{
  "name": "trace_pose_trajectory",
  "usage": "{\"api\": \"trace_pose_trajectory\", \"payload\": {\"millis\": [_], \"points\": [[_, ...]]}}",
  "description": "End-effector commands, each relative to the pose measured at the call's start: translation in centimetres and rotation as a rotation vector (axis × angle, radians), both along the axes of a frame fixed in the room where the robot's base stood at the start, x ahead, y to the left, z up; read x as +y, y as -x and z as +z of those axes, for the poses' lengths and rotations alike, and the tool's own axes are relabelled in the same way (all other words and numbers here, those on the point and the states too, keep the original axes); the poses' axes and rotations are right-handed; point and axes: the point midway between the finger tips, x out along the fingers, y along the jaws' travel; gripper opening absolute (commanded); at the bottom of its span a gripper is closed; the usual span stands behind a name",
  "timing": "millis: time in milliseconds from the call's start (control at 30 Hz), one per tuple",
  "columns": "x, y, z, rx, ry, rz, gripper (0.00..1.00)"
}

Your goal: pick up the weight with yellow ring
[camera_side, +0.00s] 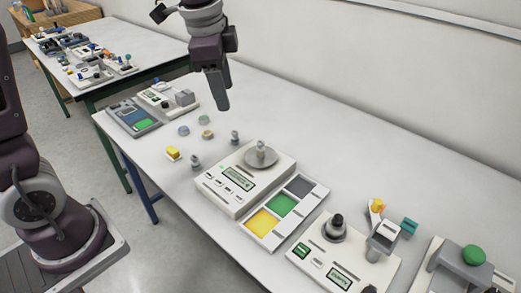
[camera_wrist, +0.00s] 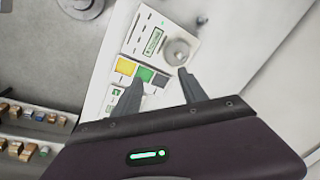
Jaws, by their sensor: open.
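Small grey knobbed weights show in the side view: one (camera_side: 195,163) at the table's front side, one (camera_side: 234,138) farther back, and one (camera_side: 261,147) upright on the round pan of the white scale (camera_side: 222,197). A yellow ring cannot be made out for certain on any of them at this size. My gripper (camera_side: 222,106) is high above the table, behind the scale, touching nothing. In the wrist view my gripper (camera_wrist: 160,71) is open and empty, its two fingers apart, with the scale (camera_wrist: 152,40) and its round pan (camera_wrist: 176,51) beyond them.
A tray with yellow, green and grey squares (camera_side: 306,202) adjoins the scale. Small discs (camera_side: 206,134) and a yellow block (camera_side: 172,153) lie left of it. Another device with a black-knobbed weight (camera_side: 335,227) stands to the right.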

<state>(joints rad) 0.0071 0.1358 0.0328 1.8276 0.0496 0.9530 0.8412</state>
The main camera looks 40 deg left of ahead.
Motion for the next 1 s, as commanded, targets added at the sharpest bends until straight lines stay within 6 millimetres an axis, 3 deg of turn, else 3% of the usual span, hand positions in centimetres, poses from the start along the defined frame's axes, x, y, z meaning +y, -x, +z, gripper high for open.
{"api": "trace_pose_trajectory", "payload": {"millis": [33,100,200,300,433,800,1000], "points": [[0.3,-3.1,-2.6,0.054,-0.032,-0.106,0.50],[0.8,-6.9,-6.3,0.119,-0.075,-0.275,0.50],[1.4,-10.6,-11.9,0.198,-0.118,-0.484,0.50],[1.7,-12.5,-16.0,0.250,-0.138,-0.627,0.50],[1.9,-13.3,-18.6,0.277,-0.148,-0.709,0.50],[2.7,-13.9,-24.6,0.279,-0.148,-0.714,0.50],[2.8,-14.0,-25.4,0.276,-0.149,-0.713,0.50]]}}
